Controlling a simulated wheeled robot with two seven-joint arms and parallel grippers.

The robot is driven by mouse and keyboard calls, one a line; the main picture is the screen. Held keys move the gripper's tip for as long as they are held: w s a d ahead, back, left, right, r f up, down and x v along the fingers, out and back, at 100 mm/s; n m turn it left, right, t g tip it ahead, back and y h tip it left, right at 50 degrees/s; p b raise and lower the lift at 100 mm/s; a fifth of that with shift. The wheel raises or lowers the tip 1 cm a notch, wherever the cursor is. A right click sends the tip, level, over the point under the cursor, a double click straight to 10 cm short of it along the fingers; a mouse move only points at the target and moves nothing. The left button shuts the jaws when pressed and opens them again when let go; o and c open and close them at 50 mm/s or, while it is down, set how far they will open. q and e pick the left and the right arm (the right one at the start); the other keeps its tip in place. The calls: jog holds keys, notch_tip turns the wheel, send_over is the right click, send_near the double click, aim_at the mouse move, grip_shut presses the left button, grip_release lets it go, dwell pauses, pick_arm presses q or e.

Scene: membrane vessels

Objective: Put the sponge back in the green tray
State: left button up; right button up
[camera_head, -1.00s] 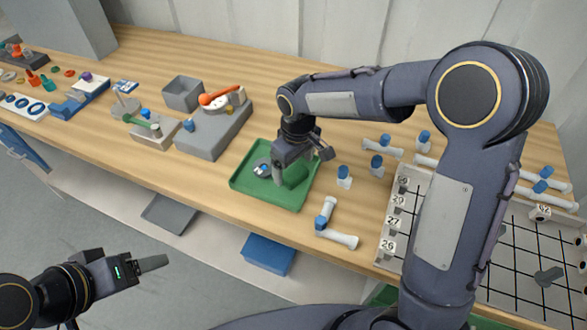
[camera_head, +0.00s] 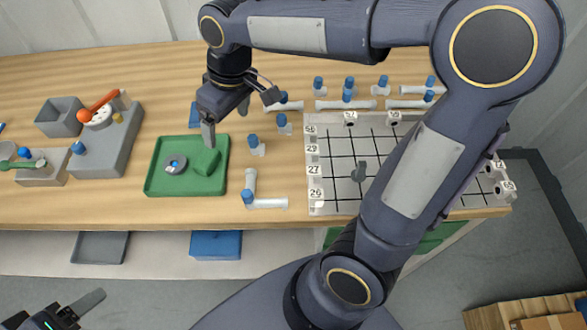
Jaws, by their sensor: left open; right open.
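The green tray (camera_head: 152,186) lies on the bench top, left of the middle. A green block, which looks like the sponge (camera_head: 207,162), rests inside the tray on its right side. One finger hangs just above the sponge in the picture. My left gripper (camera_head: 82,308) is low at the left, in front of the bench and far from the tray; it is open.
Several white fittings with blue caps (camera_head: 257,145) stand and lie right of the tray. A numbered grid board (camera_head: 340,160) lies further right, partly behind my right arm. A grey block with an orange-handled tool (camera_head: 110,140) stands left. Blue (camera_head: 215,244) and grey bins sit below the bench.

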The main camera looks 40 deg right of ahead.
jog(key=s+d+f+m+t+y, duration=0.1)
jog(key=s+d+m+t, duration=0.1)
jog(key=s, duration=0.6)
jog(key=s+d+f+m+t+y, duration=0.1)
jog(key=s+m, duration=0.3)
jog(key=s, duration=0.5)
jog(key=shift+s+d+f+m+t, duration=0.25)
jog(key=shift+d+f+t, duration=0.25)
jog(key=shift+d, duration=0.35)
